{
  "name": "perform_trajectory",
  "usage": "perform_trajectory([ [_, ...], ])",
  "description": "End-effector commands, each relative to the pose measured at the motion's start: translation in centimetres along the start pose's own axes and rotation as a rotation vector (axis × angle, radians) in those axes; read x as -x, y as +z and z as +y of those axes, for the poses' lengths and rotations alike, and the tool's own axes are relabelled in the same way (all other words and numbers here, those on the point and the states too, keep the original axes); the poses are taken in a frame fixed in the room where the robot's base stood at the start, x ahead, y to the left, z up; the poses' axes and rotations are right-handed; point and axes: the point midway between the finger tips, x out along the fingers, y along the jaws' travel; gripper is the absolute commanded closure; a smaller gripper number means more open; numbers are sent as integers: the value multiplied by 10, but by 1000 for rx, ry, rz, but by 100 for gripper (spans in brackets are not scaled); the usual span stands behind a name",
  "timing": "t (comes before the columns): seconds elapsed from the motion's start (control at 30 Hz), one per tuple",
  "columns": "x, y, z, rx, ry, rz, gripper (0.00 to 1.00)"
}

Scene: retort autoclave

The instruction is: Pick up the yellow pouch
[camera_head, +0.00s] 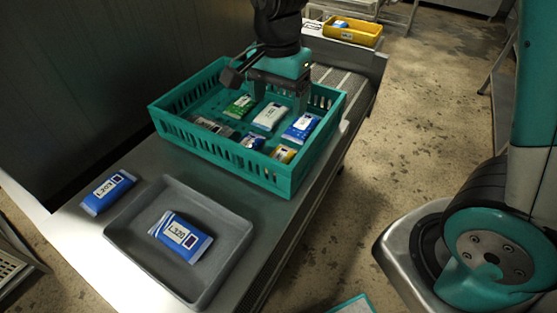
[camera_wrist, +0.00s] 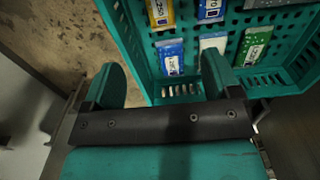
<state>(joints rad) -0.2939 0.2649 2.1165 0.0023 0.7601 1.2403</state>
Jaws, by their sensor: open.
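The yellow pouch (camera_head: 283,153) lies in the teal crate (camera_head: 225,157), near the crate's front right corner. In the wrist view it shows at the top edge (camera_wrist: 160,12), beyond my fingers and partly cut off. My gripper (camera_head: 279,98) hangs over the back right part of the crate, with its fingers apart and nothing between them. In the wrist view my gripper (camera_wrist: 162,66) has its fingers spread, the left one over the floor outside the crate and the right one over the crate wall.
The crate also holds a green pouch (camera_head: 240,105), a white pouch (camera_head: 269,117), a blue-white pouch (camera_head: 301,127) and a small blue pouch (camera_head: 252,141). A grey tray (camera_head: 232,262) with a blue pouch (camera_head: 181,237) stands in front. Another blue pouch (camera_head: 107,191) lies beside it.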

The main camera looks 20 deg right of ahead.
Motion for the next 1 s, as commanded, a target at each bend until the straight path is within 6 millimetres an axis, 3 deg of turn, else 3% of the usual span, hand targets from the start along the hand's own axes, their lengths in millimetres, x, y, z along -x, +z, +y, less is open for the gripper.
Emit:
perform_trajectory([
  [0.4, -91, 1, 2, 4, 4, -3, 17],
  [0.67, -112, 1, 1, 5, 1, -2, 17],
  [1.0, -157, 0, 1, 5, 2, -2, 17],
])
